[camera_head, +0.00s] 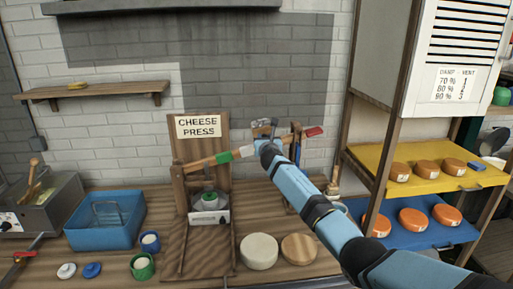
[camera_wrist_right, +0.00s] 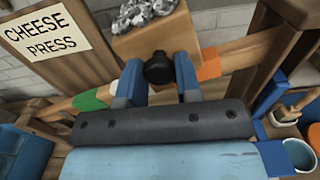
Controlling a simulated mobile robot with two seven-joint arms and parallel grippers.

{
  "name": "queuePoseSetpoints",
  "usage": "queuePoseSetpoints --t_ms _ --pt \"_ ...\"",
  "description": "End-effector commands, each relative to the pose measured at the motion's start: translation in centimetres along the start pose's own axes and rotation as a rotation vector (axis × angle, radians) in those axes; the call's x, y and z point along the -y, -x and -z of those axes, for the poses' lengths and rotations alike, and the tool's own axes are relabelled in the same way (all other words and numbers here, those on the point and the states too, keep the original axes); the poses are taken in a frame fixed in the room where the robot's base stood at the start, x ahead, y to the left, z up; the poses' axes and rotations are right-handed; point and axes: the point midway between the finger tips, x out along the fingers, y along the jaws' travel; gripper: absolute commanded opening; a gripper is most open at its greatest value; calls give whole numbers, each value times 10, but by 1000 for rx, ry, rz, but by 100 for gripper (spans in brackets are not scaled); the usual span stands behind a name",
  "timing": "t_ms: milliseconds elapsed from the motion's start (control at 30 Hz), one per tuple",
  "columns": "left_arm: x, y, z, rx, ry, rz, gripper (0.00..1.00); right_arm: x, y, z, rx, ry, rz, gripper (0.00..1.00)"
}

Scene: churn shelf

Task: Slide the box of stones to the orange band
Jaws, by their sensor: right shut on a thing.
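The box of stones (camera_wrist_right: 125,45), tan with grey lumps on top, sits at the cheese press's wooden lever (camera_head: 198,163); it also shows small in the head view (camera_head: 264,130). My right gripper (camera_wrist_right: 158,75) is shut on the black knob (camera_wrist_right: 158,68) on the box's near side. The orange band (camera_wrist_right: 208,66) on the lever is close to the box's right side in the wrist view; a finger is near it, and I cannot tell whether box and band touch. The green band (camera_wrist_right: 88,100) lies to the left, clear of the box. My left gripper is not in view.
The lever ends in a red tip (camera_head: 314,132). The press (camera_head: 185,240) stands on the wooden bench beside a blue tub (camera_head: 120,235) and two round discs (camera_head: 259,251). A rack with cheeses on a yellow shelf (camera_head: 375,160) stands at right.

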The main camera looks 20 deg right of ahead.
Motion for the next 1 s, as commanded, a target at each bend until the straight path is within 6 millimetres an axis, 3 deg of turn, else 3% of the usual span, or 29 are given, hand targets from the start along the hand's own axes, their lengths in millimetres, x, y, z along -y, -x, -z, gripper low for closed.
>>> queuePoseSetpoints --t_ms 267,733,767,800,867,1000 --pt "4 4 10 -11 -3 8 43 22 -9 -6 -1 2 3 0" --pt "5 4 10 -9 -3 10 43 24 -10 -6 -1 1 2 0" --pt "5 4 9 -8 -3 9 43 24 -10 -6 -1 1 2 38" --pt "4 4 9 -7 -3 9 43 24 -10 -6 -1 1 2 47" --pt "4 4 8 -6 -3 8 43 24 -10 -6 -1 1 1 56" --pt "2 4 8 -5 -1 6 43 24 -10 -6 -1 1 1 56"
